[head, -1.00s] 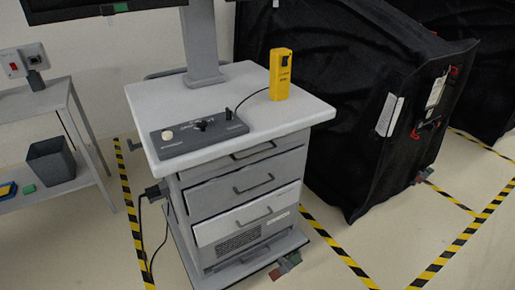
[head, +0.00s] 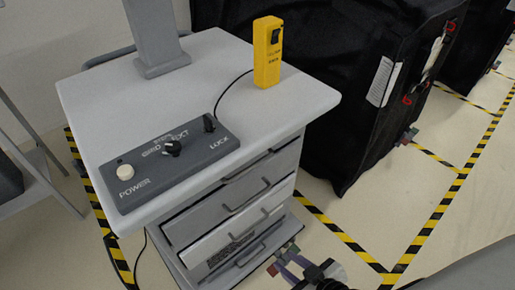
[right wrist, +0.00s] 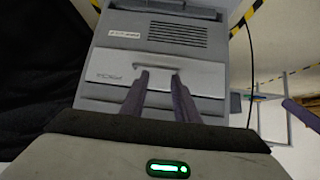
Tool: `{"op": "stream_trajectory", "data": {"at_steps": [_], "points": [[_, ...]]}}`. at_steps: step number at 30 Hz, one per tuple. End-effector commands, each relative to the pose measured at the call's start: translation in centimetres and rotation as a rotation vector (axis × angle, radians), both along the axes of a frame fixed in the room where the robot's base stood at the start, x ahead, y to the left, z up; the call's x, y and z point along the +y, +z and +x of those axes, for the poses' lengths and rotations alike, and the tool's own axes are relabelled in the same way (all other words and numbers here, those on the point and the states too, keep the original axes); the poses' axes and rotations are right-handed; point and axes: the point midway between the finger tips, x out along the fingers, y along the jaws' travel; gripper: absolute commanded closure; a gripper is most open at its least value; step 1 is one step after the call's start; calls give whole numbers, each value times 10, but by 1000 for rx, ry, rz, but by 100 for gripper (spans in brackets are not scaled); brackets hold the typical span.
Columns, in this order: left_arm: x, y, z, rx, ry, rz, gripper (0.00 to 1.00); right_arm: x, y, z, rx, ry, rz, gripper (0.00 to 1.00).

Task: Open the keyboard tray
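The grey cart (head: 300,100) has a stack of drawers under its light top. A thin front panel with a handle (head: 247,167) sits just under the top; it looks closed and may be the keyboard tray, though no label names it. My right gripper (head: 290,262) is low at the cart's right front corner, apart from the top panel. My left gripper is out of view.
A grey control box (head: 170,160) and a yellow handheld unit (head: 267,55) with a cable stand on the cart top. A black-covered cart (head: 350,110) is close behind on the right. Floor with striped tape (head: 340,235) is open to the right.

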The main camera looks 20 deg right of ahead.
Motion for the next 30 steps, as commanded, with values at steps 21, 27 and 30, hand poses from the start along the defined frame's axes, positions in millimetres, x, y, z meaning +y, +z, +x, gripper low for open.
{"op": "stream_trajectory", "data": {"at_steps": [21,27,30], "points": [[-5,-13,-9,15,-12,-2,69,-70,228,126,-1269,1293,-757,72],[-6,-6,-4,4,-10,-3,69,-52,228,132,-1281,1318,-760,72],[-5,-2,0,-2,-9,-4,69,-35,226,140,-1281,1314,-759,72]]}}
